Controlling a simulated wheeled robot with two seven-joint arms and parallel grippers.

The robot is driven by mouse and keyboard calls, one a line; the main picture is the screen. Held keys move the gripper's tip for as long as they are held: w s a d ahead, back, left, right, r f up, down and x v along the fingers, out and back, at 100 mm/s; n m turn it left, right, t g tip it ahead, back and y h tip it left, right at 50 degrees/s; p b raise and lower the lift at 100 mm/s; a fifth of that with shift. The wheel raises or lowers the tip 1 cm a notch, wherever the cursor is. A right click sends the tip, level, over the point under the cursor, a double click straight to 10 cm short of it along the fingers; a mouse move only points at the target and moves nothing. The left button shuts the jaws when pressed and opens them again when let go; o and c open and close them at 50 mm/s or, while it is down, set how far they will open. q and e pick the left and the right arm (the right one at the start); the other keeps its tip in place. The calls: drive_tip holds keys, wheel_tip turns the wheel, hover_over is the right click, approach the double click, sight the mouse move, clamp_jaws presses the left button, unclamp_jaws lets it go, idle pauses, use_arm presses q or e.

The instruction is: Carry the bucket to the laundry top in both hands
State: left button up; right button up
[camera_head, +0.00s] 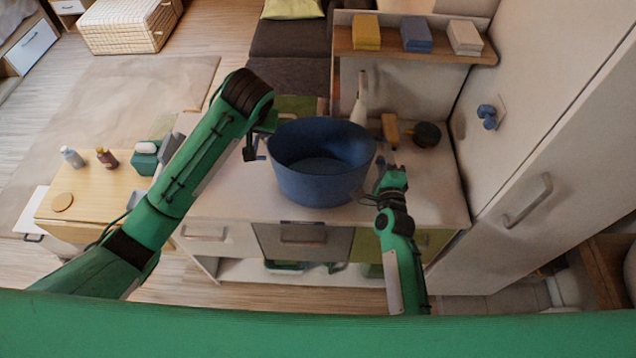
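The blue bucket (318,185) is upright and looks empty. It is over the front middle of the white laundry top (220,195); I cannot tell whether its base touches the surface. My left gripper (259,146) is at the bucket's left side, close to the rim, and is partly hidden behind my own wrist. My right gripper (385,163) is at the bucket's right side, close to the wall. I cannot make out whether either one grips the bucket or is apart from it.
A white bottle (360,105), a wooden block (390,131) and a dark round object (427,135) stand behind and right of the bucket. A wall shelf (480,55) holds folded stacks. A tall white cabinet (540,150) bounds the right. A low wooden table (90,205) is left.

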drive_tip(key=s, duration=0.8)
drive_tip(key=shift+s+d, duration=0.15)
drive_tip(key=shift+s, duration=0.15)
